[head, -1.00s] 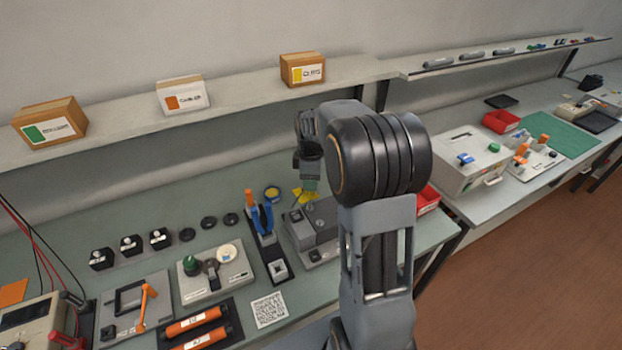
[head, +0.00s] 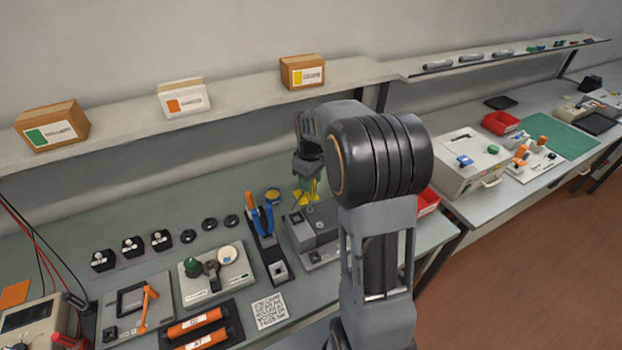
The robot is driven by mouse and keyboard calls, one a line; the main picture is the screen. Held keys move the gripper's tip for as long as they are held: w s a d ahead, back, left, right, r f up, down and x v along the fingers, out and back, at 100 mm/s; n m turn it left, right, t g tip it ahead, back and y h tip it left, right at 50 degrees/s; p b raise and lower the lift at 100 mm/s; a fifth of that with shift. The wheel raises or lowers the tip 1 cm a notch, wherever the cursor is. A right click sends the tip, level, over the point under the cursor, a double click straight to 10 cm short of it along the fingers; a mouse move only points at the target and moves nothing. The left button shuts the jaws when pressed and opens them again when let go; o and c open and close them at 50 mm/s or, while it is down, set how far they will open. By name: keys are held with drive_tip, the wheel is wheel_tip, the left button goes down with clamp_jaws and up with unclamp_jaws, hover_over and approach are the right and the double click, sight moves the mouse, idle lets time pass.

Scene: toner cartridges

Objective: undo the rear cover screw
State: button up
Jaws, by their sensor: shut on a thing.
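My gripper (head: 308,172) points down over the grey unit (head: 322,237) at the right end of the near bench. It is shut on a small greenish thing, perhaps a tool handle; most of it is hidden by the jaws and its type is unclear. A thin yellow piece (head: 311,194) shows just below and beside the jaws. The unit's top lies below the gripper; I cannot tell whether the held thing touches it. The rear cover screw cannot be made out for certain at this size. My arm hides the right side of the unit.
A stand with blue and orange-handled tools (head: 262,217) is close on the left of the unit. A red bin (head: 427,203) is at the right. The shelf (head: 230,98) with boxes runs above.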

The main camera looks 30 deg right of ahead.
drive_tip(key=m, duration=0.4)
drive_tip(key=shift+m, duration=0.3)
drive_tip(key=m, duration=0.5)
drive_tip(key=shift+a+m, duration=0.15)
drive_tip(key=shift+m, duration=0.25)
drive_tip(key=m, duration=0.6)
drive_tip(key=shift+w+a+m+p, duration=0.1)
drive_tip(key=shift+m+p, duration=0.2)
drive_tip(key=shift+m, duration=0.1)
drive_tip(key=shift+f+b, duration=0.35)
drive_tip(key=shift+f, duration=0.15)
drive_tip(key=n, duration=0.7)
